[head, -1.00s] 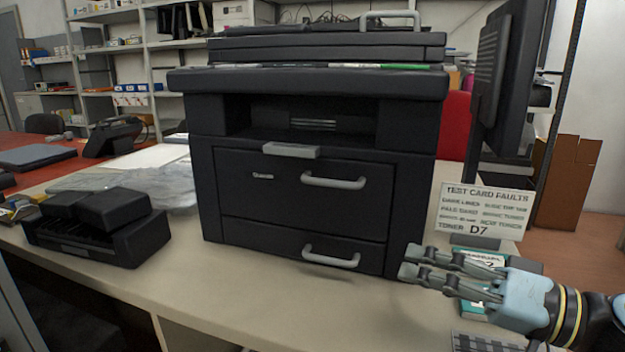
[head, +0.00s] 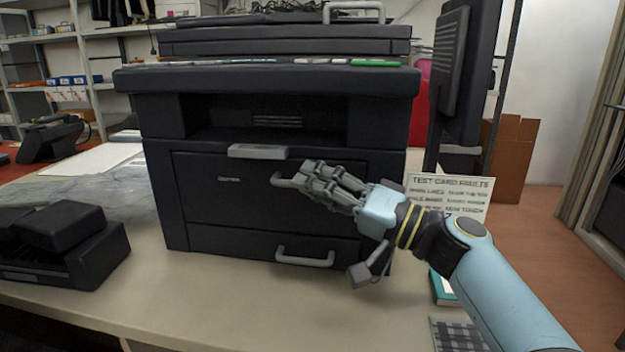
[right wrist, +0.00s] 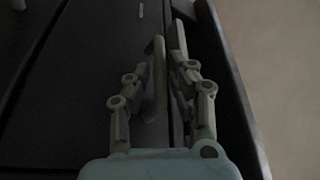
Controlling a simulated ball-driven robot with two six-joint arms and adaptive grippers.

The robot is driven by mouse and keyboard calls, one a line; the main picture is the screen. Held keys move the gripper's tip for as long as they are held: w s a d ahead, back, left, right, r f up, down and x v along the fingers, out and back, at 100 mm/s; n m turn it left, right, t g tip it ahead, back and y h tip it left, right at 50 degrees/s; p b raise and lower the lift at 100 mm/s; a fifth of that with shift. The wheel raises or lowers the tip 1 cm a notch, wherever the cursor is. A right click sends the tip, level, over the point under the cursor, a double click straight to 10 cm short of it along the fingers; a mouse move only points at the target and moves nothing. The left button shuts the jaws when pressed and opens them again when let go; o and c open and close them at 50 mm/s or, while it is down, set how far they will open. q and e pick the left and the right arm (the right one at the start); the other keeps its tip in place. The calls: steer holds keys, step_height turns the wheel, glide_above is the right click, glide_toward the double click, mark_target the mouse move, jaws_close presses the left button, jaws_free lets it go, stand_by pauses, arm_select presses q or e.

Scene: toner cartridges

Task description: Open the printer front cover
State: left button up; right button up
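The dark printer (head: 265,85) stands on the table, and its front cover (head: 225,195) is closed flush with the body. The cover's grey bar handle (head: 277,180) is mostly hidden behind my right gripper (head: 305,178), which has reached it from the right. In the right wrist view the handle (right wrist: 160,80) lies between the two fingers of the right gripper (right wrist: 166,42). A gap shows beside the right-hand finger, so the fingers look open around the bar. My left gripper is not in view.
A lower drawer handle (head: 305,258) is under the cover. A black cartridge unit (head: 65,245) sits at the left on the table. A test card sign (head: 450,190) and a monitor (head: 465,75) stand at the right.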

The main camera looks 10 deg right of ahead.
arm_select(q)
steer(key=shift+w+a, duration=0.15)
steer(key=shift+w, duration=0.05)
arm_select(e)
steer(key=shift+w+a, duration=0.1)
steer(key=shift+a, duration=0.05)
steer(key=shift+c, duration=0.4)
jaws_close()
arm_select(q)
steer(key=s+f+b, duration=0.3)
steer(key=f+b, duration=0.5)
steer(key=b, duration=0.1)
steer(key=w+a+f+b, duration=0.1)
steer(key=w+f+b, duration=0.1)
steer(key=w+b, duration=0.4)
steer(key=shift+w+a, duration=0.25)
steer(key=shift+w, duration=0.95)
arm_select(e)
steer(key=s+a+f+n+y, duration=0.1)
steer(key=s+f+n+y, duration=0.1)
steer(key=s+n, duration=0.3)
steer(key=shift+s+a+f+g, duration=0.3)
steer(key=shift+a+f+g, duration=0.1)
steer(key=shift+f, duration=0.45)
